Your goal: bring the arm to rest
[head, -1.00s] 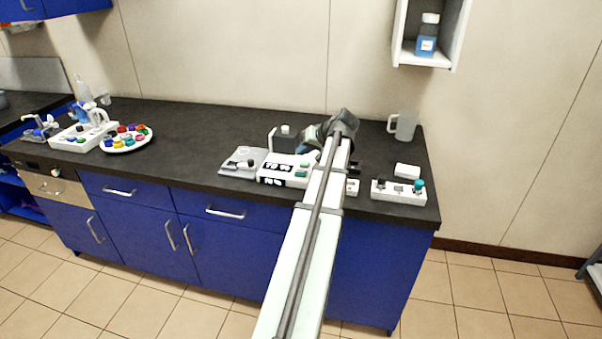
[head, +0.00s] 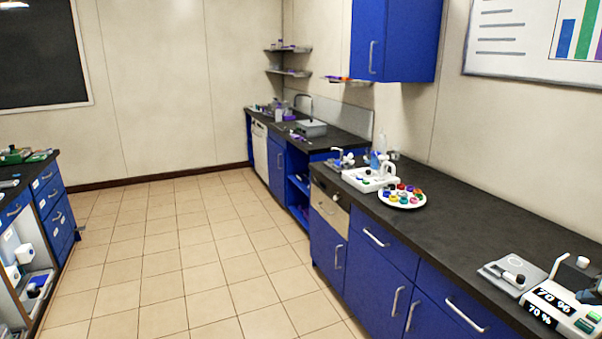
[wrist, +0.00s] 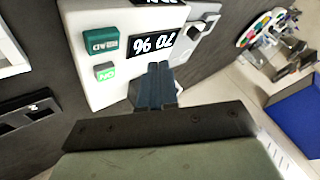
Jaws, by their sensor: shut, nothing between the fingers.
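My gripper (wrist: 155,85) shows in the wrist view with its dark fingers together and nothing between them. It is in front of a white control unit (wrist: 90,60) with a black display reading 70 % and two green buttons, seen upside down. Whether the fingertips touch the unit cannot be told. In the head view a white unit with two 70 % displays (head: 550,306) stands at the lower right, cut off by the picture edge.
The dark counter (head: 465,212) runs along the right over blue cabinets. It bears a flat grey device (head: 512,277), a white round tray of coloured caps (head: 402,205) and a white instrument (head: 365,180). A sink (head: 311,128) is farther back. The tiled floor at left is clear.

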